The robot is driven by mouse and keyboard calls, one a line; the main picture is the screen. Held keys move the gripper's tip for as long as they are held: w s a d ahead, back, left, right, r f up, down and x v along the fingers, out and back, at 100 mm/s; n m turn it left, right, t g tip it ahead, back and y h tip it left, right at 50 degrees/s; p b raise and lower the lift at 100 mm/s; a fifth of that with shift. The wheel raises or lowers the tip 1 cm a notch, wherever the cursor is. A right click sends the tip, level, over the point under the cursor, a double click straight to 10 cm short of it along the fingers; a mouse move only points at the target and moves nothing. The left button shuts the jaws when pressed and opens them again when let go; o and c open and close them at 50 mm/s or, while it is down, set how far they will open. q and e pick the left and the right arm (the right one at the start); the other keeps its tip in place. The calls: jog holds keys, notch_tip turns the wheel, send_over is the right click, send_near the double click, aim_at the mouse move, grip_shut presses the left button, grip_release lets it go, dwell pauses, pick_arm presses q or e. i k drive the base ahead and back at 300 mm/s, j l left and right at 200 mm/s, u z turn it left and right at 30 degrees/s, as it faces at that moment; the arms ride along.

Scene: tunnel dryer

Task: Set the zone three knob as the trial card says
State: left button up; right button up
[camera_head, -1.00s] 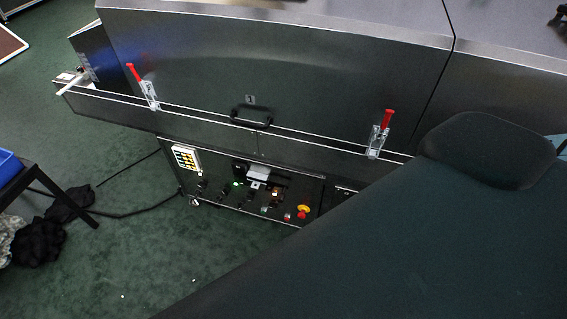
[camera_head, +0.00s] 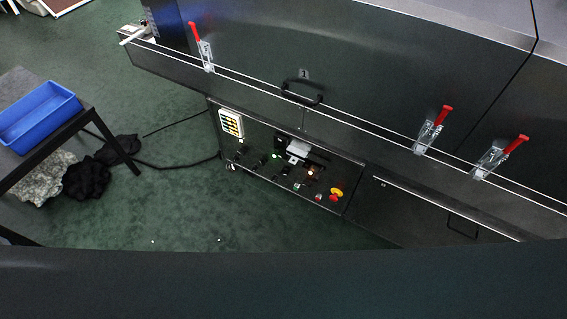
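The dryer's control panel (camera_head: 285,170) is on the lower front of the machine, below the long ledge. A pale card with coloured squares (camera_head: 231,123) is at the panel's upper left; its writing is too small to read. Several small dark knobs (camera_head: 283,169) sit along the panel beside green and orange lights; I cannot tell which is zone three. A red emergency button with a yellow surround (camera_head: 336,193) is at the panel's right. Neither of my grippers is in view. A large dark part of my own body fills the bottom.
Red-handled clamps (camera_head: 433,130) and a black handle (camera_head: 302,92) line the dryer front. A blue bin (camera_head: 40,116) stands on a dark table (camera_head: 75,88) at left. Dark cloth (camera_head: 87,178) and a cable lie on the floor. Green carpet before the panel is clear.

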aim_at(285, 171)
jog(key=i+j+z, duration=0.15)
jog(key=z, duration=0.15)
jog(key=i+j+z, duration=0.15)
jog(key=j+z, duration=0.5)
jog(key=i+j, duration=0.05)
